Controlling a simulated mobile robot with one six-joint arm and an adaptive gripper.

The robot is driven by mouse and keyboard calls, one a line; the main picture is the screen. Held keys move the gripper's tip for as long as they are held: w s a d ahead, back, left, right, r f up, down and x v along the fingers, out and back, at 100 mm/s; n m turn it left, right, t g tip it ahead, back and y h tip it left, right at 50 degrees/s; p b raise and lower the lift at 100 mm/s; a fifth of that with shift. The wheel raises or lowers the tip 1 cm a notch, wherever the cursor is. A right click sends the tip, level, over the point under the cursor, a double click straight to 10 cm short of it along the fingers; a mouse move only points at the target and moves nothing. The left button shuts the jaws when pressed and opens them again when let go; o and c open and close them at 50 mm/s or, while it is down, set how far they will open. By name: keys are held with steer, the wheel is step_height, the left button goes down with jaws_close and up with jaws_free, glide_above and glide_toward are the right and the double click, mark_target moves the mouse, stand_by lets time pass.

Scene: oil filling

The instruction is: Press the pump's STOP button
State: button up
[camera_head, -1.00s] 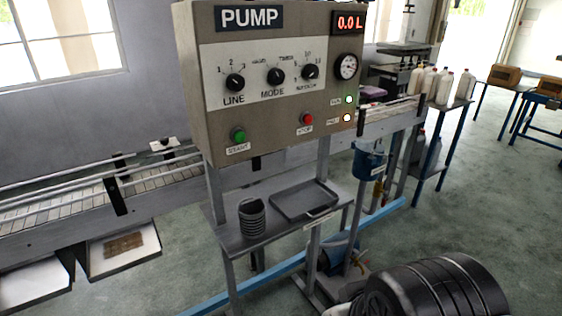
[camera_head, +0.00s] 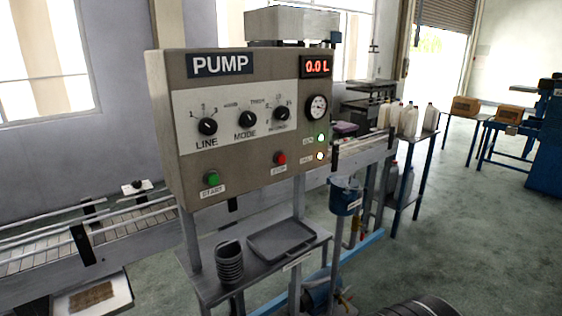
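The pump panel (camera_head: 237,178) is a grey-brown box with a PUMP label, standing upright left of the middle in the head view. Its red STOP button (camera_head: 280,158) sits low on the front face, with a small label under it. The green START button (camera_head: 212,178) is to its left. The display (camera_head: 316,66) reads 0.0 L. My gripper is not in view.
A conveyor (camera_head: 120,222) runs behind. A blue bucket (camera_head: 346,196) hangs right of the panel. A black drum (camera_head: 425,306) is at the bottom edge. The floor at right is open.

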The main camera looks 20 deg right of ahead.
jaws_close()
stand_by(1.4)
